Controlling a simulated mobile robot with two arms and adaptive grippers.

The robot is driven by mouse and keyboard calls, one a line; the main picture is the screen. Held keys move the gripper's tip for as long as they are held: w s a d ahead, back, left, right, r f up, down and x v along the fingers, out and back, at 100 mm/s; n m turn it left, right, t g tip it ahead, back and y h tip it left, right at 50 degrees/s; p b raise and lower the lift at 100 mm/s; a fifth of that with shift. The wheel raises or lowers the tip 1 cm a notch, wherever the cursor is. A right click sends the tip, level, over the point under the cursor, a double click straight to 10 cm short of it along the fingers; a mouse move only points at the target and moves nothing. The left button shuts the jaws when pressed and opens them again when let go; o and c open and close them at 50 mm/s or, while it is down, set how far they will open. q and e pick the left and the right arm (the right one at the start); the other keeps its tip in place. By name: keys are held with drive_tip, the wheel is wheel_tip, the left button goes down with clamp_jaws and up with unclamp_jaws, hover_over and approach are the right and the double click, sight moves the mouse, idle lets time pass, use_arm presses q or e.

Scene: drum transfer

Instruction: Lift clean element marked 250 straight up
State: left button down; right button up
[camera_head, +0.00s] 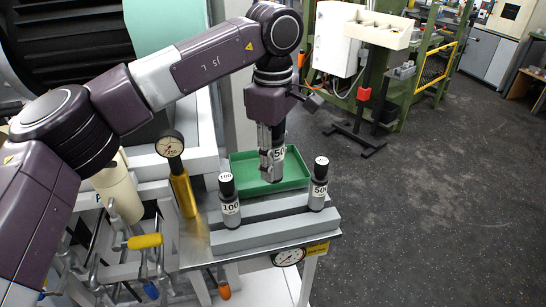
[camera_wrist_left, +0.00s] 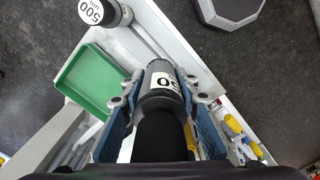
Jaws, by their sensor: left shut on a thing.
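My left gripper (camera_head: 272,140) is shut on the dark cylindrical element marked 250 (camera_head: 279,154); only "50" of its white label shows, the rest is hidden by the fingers. The element hangs upright with its lower end above the grey rack (camera_head: 275,224), between the two standing elements. In the left wrist view the element (camera_wrist_left: 165,82) lies between the blue finger pads of my left gripper (camera_wrist_left: 158,92), its label partly covered. The element marked 100 (camera_head: 230,207) stands at the rack's left. The element marked 500 (camera_head: 318,189) stands at its right and also shows in the left wrist view (camera_wrist_left: 98,12).
A green tray (camera_head: 296,168) lies behind the rack. A dial gauge on a brass cylinder (camera_head: 182,190) stands to the left. A second dial (camera_head: 289,257) is at the table's front edge. Yellow and orange-handled tools (camera_head: 145,241) are at lower left. Open floor lies to the right.

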use_arm(q)
wheel_tip(320, 180, down, 8)
drive_tip(key=b, duration=0.4)
drive_tip(key=shift+f+b, duration=0.25)
drive_tip(key=shift+b, duration=0.05)
idle(0.4)
